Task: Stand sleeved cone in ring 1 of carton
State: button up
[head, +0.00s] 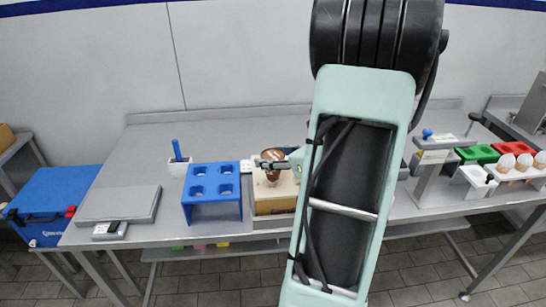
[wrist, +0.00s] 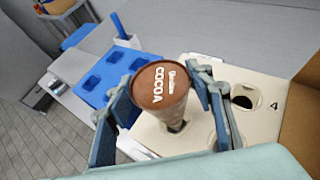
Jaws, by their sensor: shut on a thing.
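The sleeved cone has a brown lid reading "COCOA" (wrist: 160,86) and tapers down to its tip in the wrist view. It also shows in the head view as a brown cone (head: 271,157). My gripper (wrist: 163,95) is shut on it, one finger on each side near the lid. The carton (wrist: 268,88) is a tan box with a pale top; in the head view the carton (head: 274,206) stands directly below the cone. The cone's lower end is over an opening in its top; I cannot tell how deep it reaches. Another opening (wrist: 243,101) beside it looks empty.
A blue rack (head: 212,206) with several empty holes stands left of the carton, near a white cup (head: 178,168) with a blue handle. A grey flat plate (head: 118,204) lies farther left. At right are a dispenser stand (head: 432,170) and white-topped cones (head: 506,163). A brown carton flap (wrist: 301,115) rises at right.

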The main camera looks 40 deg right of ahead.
jog(key=shift+f+b, duration=0.5)
jog(key=shift+f, duration=0.1)
jog(key=o, duration=1.3)
jog(key=shift+c, duration=0.2)
jog(key=shift+s, duration=0.1)
jog(key=v, duration=1.2)
jog(key=shift+a, duration=0.1)
